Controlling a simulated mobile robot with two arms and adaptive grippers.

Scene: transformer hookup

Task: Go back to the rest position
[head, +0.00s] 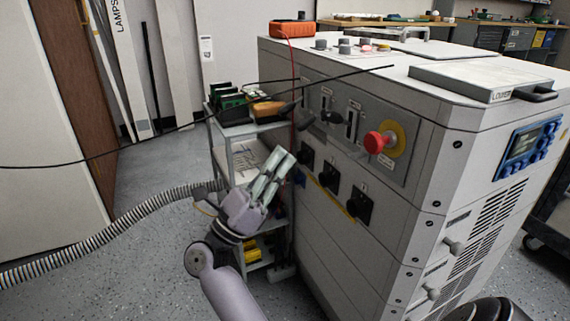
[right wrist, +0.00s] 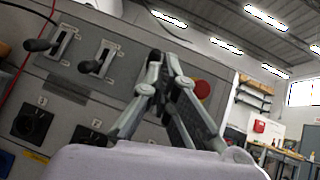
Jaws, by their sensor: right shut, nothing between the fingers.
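My left gripper is not in view.
A small shelf cart (head: 222,150) with tools and circuit boards stands behind my right gripper. A ribbed hose (head: 110,230) runs in from the left. An orange meter (head: 291,28) with a red lead sits on the cabinet top. Floor at the left (head: 150,275) is clear apart from the hose.

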